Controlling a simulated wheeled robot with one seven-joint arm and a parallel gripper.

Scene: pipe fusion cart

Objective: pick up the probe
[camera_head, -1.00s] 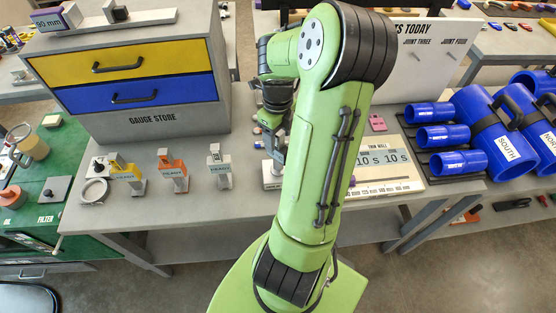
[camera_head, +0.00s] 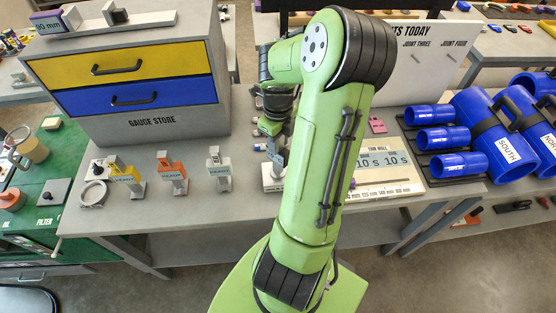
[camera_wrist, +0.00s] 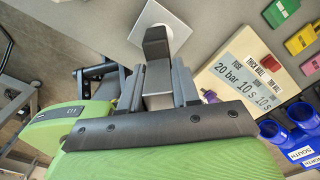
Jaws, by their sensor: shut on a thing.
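My gripper (camera_wrist: 157,88) is shut on a grey piece with a black, bent top (camera_wrist: 156,43), which appears to be the probe. In the wrist view it stands between the two grey fingers, in front of a pale square block (camera_wrist: 176,28). In the head view my gripper (camera_head: 270,137) is low over the bench, partly hidden by my green arm. A pale block (camera_head: 272,180) is right below it. I cannot tell whether the probe touches that block.
Three small stands, yellow (camera_head: 124,175), orange (camera_head: 172,170) and grey (camera_head: 218,170), stand left of my gripper. The gauge store cabinet (camera_head: 150,125) is behind them. A timing board (camera_head: 395,185) and blue pipe pieces (camera_head: 430,138) are to the right.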

